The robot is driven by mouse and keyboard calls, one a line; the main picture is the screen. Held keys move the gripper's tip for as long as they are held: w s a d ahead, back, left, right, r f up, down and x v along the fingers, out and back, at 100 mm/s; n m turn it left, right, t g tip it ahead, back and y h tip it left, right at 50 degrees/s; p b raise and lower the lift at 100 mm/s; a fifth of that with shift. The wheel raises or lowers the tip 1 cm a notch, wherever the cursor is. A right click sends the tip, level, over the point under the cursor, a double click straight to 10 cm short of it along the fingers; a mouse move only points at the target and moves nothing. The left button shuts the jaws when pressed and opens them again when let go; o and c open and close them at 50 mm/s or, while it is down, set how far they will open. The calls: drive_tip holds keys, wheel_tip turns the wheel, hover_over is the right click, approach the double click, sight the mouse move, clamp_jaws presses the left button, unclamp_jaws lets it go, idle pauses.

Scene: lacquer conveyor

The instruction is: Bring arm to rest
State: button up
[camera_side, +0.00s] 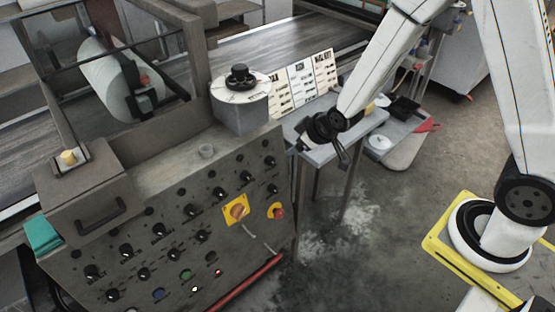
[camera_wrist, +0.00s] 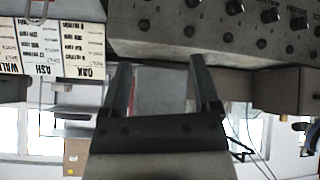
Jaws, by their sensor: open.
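My white arm reaches in from the upper right in the side view. My gripper (camera_side: 341,156) hangs in front of the small grey table, to the right of the control panel (camera_side: 125,235). In the wrist view my gripper (camera_wrist: 160,75) has its two fingers apart with nothing held between them. The wrist view looks past the fingers toward the panel's row of knobs at the top, and that picture appears upside down.
The grey table (camera_side: 345,140) stands close beside my gripper. Label cards (camera_side: 302,82) stand behind it. A round dial (camera_side: 240,85) tops the cabinet. A yellow base plate (camera_side: 440,245) lies at right. The floor between it and the panel is clear.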

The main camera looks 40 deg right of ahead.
drive_tip(key=s+d+r+m+g, duration=0.1)
drive_tip(key=s+r+g, duration=0.1)
drive_tip(key=s, duration=0.5)
drive_tip(key=s+d+r+m+g, duration=0.2)
drive_tip(key=s+r+g, duration=0.1)
drive_tip(key=s, duration=0.4)
drive_tip(key=shift+s+r+h, duration=0.25)
drive_tip(key=shift+r+h, duration=0.05)
drive_tip(key=shift+r, duration=0.45)
